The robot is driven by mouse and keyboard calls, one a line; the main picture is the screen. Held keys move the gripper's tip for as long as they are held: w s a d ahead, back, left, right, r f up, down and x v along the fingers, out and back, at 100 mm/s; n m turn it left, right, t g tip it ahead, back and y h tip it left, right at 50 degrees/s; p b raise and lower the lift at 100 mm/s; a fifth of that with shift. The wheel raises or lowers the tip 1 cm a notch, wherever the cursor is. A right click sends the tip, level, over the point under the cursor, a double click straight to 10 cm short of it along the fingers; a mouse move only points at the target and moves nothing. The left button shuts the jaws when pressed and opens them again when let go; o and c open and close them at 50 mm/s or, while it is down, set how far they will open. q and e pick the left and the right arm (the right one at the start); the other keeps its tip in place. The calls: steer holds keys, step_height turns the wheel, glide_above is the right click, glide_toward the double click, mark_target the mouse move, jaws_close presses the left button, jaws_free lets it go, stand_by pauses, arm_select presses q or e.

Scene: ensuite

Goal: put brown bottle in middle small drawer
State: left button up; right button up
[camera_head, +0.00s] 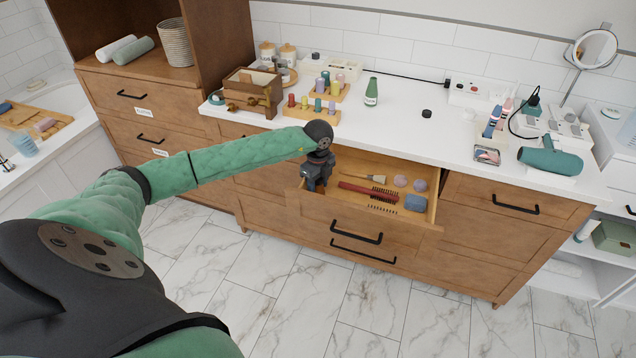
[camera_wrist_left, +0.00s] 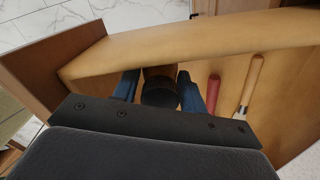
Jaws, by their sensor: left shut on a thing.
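The middle small drawer (camera_head: 345,222) is pulled open under the white counter. My left gripper (camera_head: 318,182) reaches down into the left end of the open drawer. In the left wrist view my left gripper (camera_wrist_left: 158,92) is shut on the brown bottle (camera_wrist_left: 160,88), which has a black cap facing the camera. The bottle is between the blue fingers, inside the drawer and close to its front wall. I cannot tell whether it touches the drawer floor. In the head view the gripper hides the bottle. My right gripper is not in view.
The drawer also holds a red comb or brush (camera_head: 368,193), a wooden-handled brush (camera_head: 374,178), a blue item (camera_head: 415,202) and round purple items. A green bottle (camera_head: 371,92), a wooden box (camera_head: 252,92) and a hair dryer (camera_head: 548,160) stand on the counter.

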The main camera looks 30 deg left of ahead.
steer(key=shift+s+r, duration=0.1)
arm_select(q)
steer(key=o, duration=1.1)
steer(key=shift+o, duration=0.2)
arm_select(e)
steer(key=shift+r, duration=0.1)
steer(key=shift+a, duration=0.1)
arm_select(q)
steer(key=shift+r, duration=0.15)
step_height(320, 180, up, 4)
steer(key=shift+f+b, duration=0.1)
steer(key=shift+b, duration=0.5)
step_height(320, 180, up, 8)
steer(key=shift+b, duration=0.65)
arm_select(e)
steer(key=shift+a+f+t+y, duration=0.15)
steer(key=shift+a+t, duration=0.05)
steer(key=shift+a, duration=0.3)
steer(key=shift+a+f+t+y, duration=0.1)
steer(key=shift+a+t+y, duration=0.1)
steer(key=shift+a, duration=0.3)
